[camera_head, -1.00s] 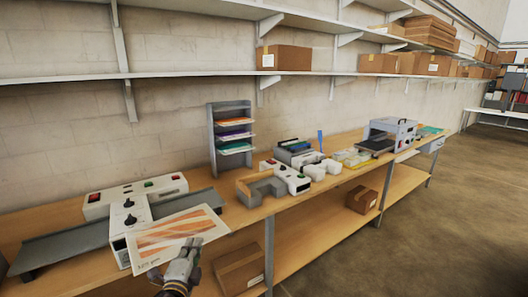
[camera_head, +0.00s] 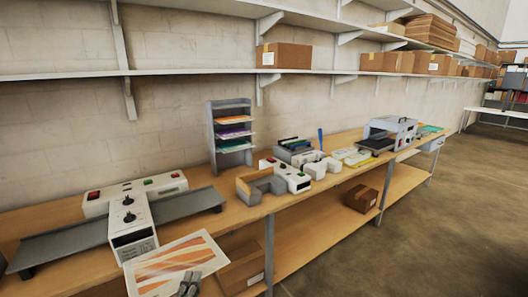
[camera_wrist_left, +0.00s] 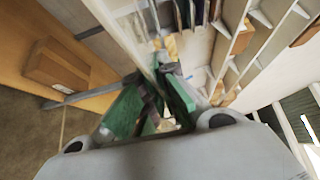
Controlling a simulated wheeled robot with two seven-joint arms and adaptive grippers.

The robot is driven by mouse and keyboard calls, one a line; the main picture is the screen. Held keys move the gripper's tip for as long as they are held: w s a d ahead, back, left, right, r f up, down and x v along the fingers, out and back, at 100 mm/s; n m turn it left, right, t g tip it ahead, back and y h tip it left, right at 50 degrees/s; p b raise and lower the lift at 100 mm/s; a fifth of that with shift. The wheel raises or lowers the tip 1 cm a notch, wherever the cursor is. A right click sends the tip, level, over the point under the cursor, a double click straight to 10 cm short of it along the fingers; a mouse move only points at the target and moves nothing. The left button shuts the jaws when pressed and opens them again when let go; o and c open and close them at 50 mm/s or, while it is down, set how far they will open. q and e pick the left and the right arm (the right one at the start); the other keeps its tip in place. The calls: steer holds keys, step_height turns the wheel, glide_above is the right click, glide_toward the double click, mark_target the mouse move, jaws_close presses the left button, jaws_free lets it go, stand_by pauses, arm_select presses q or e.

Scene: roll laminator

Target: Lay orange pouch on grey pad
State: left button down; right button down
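The orange pouch (camera_head: 172,262), a white-edged sheet with orange streaks, is at the bottom of the head view, in front of the laminator and apart from it. My left gripper (camera_head: 188,284) holds its near edge; only the fingertips show. In the left wrist view the gripper (camera_wrist_left: 165,78) has its green-backed fingers close together on a thin sheet seen nearly edge-on. I cannot make out a separate grey pad for certain; flat grey wings (camera_head: 62,247) extend from both sides of the laminator. My right gripper is not in view.
The white laminator (camera_head: 130,212) stands on the wooden bench (camera_head: 235,208). A cardboard box (camera_head: 243,272) sits on the lower shelf.

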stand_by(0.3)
arm_select(q)
steer(key=s+f, duration=0.4)
steer(key=f, duration=0.2)
steer(key=shift+s, duration=0.35)
steer(key=shift+r, duration=0.1)
stand_by(0.3)
